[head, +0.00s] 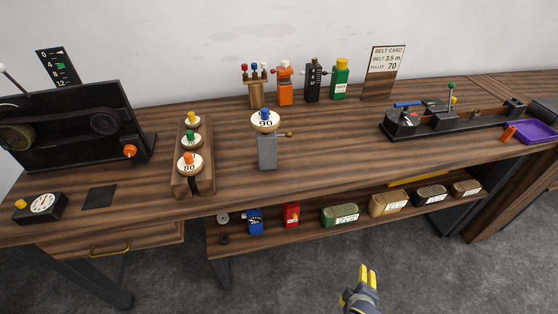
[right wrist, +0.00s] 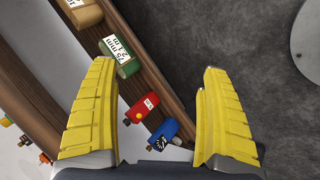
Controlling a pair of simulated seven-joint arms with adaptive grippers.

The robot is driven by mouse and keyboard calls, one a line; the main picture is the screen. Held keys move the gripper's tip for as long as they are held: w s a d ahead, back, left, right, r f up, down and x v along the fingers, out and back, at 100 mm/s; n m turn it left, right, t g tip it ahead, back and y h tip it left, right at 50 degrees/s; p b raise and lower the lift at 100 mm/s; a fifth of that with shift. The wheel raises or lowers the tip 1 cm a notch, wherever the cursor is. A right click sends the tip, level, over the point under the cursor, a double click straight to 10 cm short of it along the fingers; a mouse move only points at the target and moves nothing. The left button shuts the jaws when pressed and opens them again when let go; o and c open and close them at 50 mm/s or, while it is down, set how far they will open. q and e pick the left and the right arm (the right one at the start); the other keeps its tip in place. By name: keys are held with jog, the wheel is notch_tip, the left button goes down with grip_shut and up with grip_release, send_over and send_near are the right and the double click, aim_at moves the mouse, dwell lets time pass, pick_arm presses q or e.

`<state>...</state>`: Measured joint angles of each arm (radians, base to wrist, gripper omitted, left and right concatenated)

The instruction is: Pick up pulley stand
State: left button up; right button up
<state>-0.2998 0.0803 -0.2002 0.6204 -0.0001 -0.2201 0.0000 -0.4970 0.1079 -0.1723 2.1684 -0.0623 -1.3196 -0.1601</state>
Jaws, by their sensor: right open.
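The pulley stand, a grey block (head: 267,152) with a small side handle, stands upright on the wooden bench. A pale pulley disc (head: 265,121) with a blue knob, its number seen upside down, sits on its top. My right gripper (head: 367,273) is low in front of the bench, well apart from the stand, with yellow fingers. In the right wrist view it (right wrist: 159,80) is open with nothing between its fingers. The stand cannot be made out in that view. My left gripper is out of view.
Left of the stand is a wooden rack (head: 178,175) with several pulleys. Small coloured bottles and a belt card (head: 384,72) stand behind. A black machine (head: 440,122) and purple tray (head: 533,131) are at right. A lower shelf (head: 300,233) holds tins and boxes.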

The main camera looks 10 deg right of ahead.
jog(key=w+a+r+n+t, duration=0.2)
jog(key=w+r+n, duration=0.25)
jog(key=r, duration=0.35)
jog(key=n+t+y, duration=0.4)
jog(key=n+t, duration=0.5)
jog(key=n, duration=1.3)
send_near(267, 155)
jog(key=w, duration=1.3)
jog(key=shift+a, duration=0.1)
jog(key=c, duration=1.6)
jog(key=shift+r, duration=0.1)
jog(key=shift+c, duration=0.3)
